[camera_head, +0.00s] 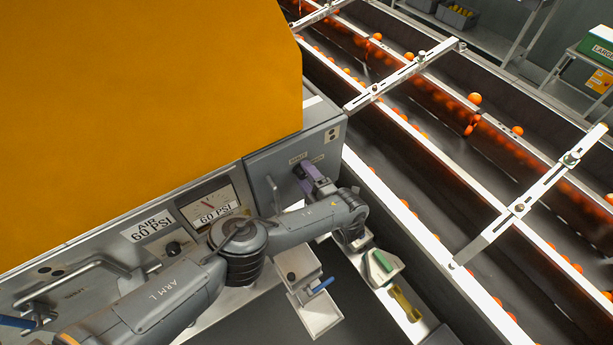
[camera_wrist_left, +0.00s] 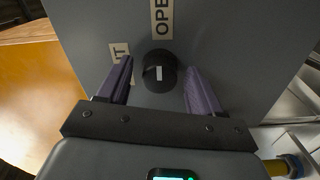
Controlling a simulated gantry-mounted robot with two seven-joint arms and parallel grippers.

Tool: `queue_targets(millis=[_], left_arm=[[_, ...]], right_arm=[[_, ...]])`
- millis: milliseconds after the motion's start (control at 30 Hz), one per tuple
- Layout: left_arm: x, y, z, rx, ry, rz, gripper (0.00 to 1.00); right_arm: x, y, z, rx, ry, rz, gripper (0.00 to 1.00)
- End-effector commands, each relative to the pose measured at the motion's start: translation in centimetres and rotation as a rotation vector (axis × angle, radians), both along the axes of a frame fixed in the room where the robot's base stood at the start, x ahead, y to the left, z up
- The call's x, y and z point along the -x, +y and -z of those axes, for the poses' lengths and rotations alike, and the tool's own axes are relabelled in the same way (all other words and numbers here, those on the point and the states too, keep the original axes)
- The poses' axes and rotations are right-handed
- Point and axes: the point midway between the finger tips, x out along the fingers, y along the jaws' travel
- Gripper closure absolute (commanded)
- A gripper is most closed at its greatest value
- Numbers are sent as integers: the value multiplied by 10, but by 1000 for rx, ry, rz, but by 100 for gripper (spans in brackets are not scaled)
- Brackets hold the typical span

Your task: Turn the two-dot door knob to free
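The two-dot mark (camera_head: 332,134) is on the upper right of a grey door panel (camera_head: 262,164). In the left wrist view a round black knob (camera_wrist_left: 159,71) with a short white mark sits on the grey panel. Beside it are an OPEN label (camera_wrist_left: 162,17) and a second, partly covered label (camera_wrist_left: 119,52). My left gripper (camera_head: 305,172) is at this panel in the head view. Its purple fingers (camera_wrist_left: 159,73) are apart, one on each side of the knob, with visible gaps. In the head view the gripper largely hides the knob. My right gripper is in neither view.
A large orange cover (camera_head: 150,110) rises at the upper left. A 60 PSI gauge (camera_head: 210,205) and a bar handle (camera_head: 70,275) are left of the panel. Conveyor lanes with oranges (camera_head: 440,150) run along the right. A shelf with a green block (camera_head: 382,261) is below the gripper.

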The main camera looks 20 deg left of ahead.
Motion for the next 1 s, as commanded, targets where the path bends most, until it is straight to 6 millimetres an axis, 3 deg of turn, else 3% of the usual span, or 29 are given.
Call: queue_targets(millis=[367,800,1000], left_arm=[[6,-9,-1,1,1,1,35],[49,-66,-1,2,1,1,35],[60,-83,-1,-1,1,0,35]], right_arm=[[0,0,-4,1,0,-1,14],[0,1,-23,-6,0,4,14],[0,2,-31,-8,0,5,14]])
